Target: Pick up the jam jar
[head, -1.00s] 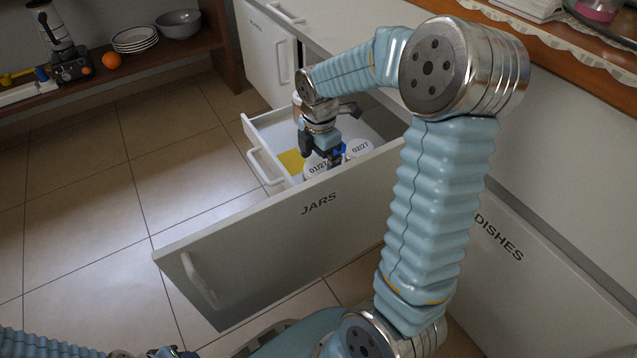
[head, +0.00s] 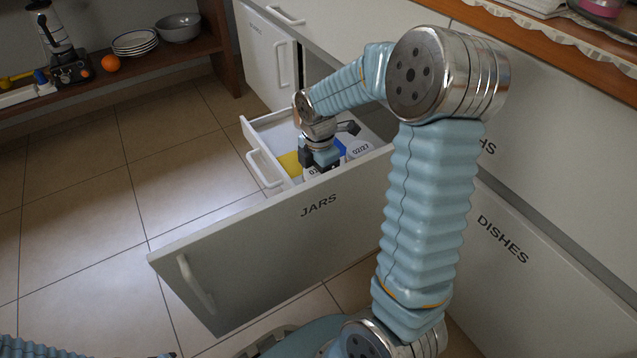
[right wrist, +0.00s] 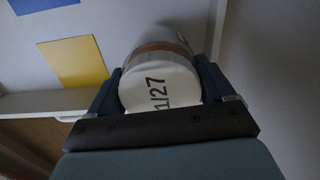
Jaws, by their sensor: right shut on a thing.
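The jam jar (right wrist: 160,82) has a white lid marked "1/27" in the right wrist view, with a brownish band below the lid. My right gripper (right wrist: 160,88) is shut on it, one dark finger on each side. I cannot tell whether the jar touches the drawer floor. Only part of my left arm shows at the bottom left of the head view.
A second white lid marked "02/27" (head: 360,149) is close on the right in the drawer. A yellow patch (head: 290,163) lies on the left, with a blue patch (right wrist: 40,4) near it.

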